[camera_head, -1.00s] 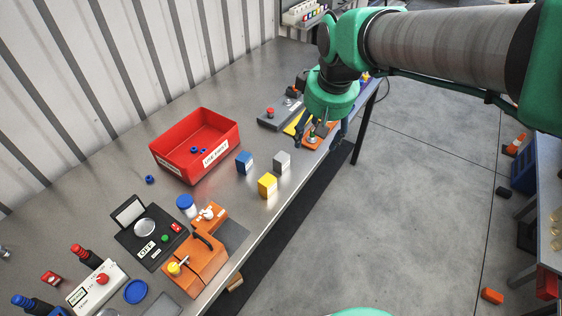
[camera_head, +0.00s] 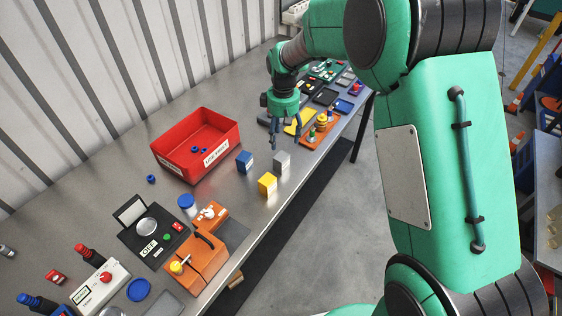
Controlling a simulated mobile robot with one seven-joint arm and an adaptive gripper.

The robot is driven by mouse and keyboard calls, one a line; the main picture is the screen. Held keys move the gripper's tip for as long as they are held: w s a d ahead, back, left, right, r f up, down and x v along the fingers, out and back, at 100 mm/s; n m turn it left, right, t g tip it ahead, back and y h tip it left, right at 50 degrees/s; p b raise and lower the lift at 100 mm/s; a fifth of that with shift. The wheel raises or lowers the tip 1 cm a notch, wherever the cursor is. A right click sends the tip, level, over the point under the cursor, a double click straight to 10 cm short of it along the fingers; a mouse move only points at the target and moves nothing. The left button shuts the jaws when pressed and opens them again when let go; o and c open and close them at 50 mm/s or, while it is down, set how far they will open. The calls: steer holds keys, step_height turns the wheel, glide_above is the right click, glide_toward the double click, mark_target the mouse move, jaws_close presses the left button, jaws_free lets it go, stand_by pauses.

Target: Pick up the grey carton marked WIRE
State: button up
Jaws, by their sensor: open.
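A small grey carton (camera_head: 282,162) stands on the metal bench, near its front edge. Its marking is too small to read. A blue carton (camera_head: 245,161) stands to its left and a yellow carton (camera_head: 267,183) stands in front of it, both apart from it. My gripper (camera_head: 286,144) hangs fingers down, open and empty, over the bench just above and behind the grey carton. How far the fingertips are above the carton is hard to tell.
A red bin (camera_head: 195,146) with blue pieces inside stands left of the cartons. An orange board (camera_head: 320,132) with stacked parts lies right of my gripper. A black scale (camera_head: 150,236) and an orange box (camera_head: 201,262) stand at the front left. Bare bench surrounds the cartons.

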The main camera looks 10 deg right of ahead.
mark_target(281, 156)
steer(key=shift+w+a+f, duration=0.1)
steer(key=shift+w+f, duration=0.2)
steer(key=shift+f, duration=0.25)
steer(key=shift+w+a+f, duration=0.1)
steer(key=shift+w+f, duration=0.15)
steer(key=shift+f, duration=0.25)
steer(key=shift+f+b, duration=0.55)
steer(key=shift+f, duration=3.75)
steer(key=shift+f+b, duration=0.5)
steer(key=shift+f, duration=2.1)
